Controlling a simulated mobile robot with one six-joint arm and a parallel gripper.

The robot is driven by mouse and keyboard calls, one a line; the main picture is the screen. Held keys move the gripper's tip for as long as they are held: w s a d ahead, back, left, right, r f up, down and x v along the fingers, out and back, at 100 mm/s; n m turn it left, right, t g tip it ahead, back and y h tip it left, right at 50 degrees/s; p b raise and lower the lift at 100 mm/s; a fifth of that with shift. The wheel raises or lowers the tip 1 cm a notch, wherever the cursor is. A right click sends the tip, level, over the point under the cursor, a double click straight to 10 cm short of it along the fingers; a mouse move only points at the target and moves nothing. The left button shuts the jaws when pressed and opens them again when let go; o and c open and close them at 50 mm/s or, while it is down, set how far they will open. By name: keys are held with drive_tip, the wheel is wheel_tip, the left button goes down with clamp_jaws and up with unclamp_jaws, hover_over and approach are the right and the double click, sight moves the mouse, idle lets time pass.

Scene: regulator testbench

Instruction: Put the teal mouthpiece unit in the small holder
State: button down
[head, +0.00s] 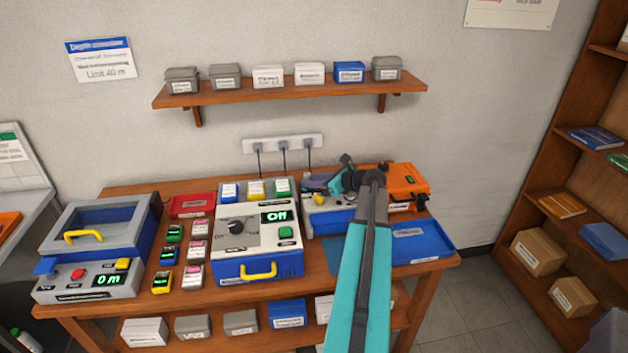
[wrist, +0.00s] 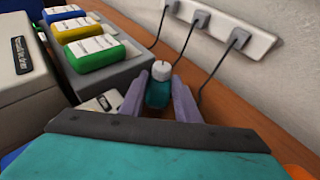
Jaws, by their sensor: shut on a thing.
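The teal mouthpiece unit (wrist: 159,93) has a pale round cap on top and sits between the two purple-grey fingers of my gripper (wrist: 160,98) in the wrist view. The fingers are shut on it. In the head view my gripper (head: 347,180) is above the grey and blue device (head: 328,217) at the back right of the bench, and the small teal patch there (head: 337,184) is partly hidden by my wrist. I cannot pick out the small holder for certain; my arm covers part of that area.
A blue tray (head: 425,241) lies at the bench's right end, by an orange case (head: 403,183). The test box with a display (head: 257,247) stands at bench centre. In the wrist view, a power strip (wrist: 226,27) with hanging cables runs along the wall behind the unit.

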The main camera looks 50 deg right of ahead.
idle(0.3)
drive_tip(key=c, duration=1.3)
unclamp_jaws()
drive_tip(key=shift+f, duration=0.1)
drive_tip(key=shift+c, duration=0.2)
drive_tip(key=shift+r, duration=0.2)
drive_tip(key=b+v, duration=0.3)
drive_tip(key=v, duration=0.9)
drive_tip(key=shift+s, duration=0.1)
drive_tip(key=shift+c, duration=0.2)
